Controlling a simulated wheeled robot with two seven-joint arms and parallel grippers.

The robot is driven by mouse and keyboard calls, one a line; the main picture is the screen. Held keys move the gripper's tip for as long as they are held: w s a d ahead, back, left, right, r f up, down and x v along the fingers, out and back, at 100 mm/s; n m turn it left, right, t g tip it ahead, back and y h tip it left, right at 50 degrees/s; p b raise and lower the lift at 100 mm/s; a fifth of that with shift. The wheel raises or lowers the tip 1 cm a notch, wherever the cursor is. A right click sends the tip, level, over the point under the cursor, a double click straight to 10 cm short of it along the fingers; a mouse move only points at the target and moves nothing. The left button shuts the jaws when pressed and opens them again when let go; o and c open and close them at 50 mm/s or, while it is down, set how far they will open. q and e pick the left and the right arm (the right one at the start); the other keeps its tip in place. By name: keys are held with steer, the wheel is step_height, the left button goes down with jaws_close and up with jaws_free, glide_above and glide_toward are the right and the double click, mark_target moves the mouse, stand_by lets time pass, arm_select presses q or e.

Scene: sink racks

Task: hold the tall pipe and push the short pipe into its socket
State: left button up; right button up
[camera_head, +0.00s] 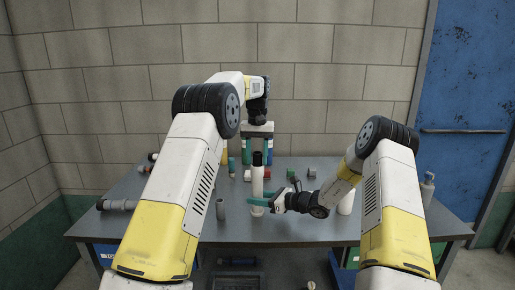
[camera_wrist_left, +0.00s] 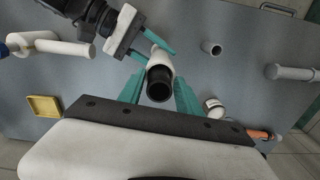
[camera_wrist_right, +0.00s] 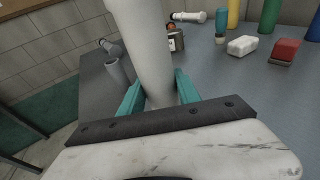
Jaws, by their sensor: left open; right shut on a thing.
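The tall white pipe (camera_head: 257,183) stands upright near the middle of the table. A short black open-ended pipe piece (camera_head: 257,159) sits at its top; how deep it is seated cannot be told. My right gripper (camera_head: 264,203) is shut on the tall pipe low down, and the right wrist view shows the pipe (camera_wrist_right: 145,50) between its fingers. My left gripper (camera_head: 258,148) is above, pointing down and open. In the left wrist view its fingers lie either side of the black rim (camera_wrist_left: 160,85), which faces the camera; contact cannot be told.
A grey pipe piece (camera_head: 220,209) stands left of the tall pipe. A grey pipe fitting (camera_head: 117,204) lies at the table's left edge. A pump bottle (camera_head: 427,188) stands at the right. The table front is mostly clear.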

arm_select(q)
step_height(320, 180, up, 7)
steer(key=shift+w+f, duration=0.1)
steer(key=shift+f, duration=0.05)
steer(key=shift+r, duration=0.55)
steer(key=s+a+r+t+h, duration=0.1)
steer(key=s+a+r, duration=0.45)
steer(key=s, duration=0.25)
steer(key=s+a+r+t+h, duration=0.1)
steer(key=s+a+r+t, duration=0.1)
steer(key=s+a+r, duration=0.5)
steer(key=s+f+t, duration=0.1)
steer(key=s+f, duration=0.5)
steer(key=s, duration=0.6)
steer(key=s+a+f+t, duration=0.1)
steer(key=s+f+t, duration=0.1)
steer(key=s+f, duration=0.5)
steer(key=s, duration=0.5)
steer(key=shift+a+n, duration=0.3)
steer(key=shift+s, duration=0.1)
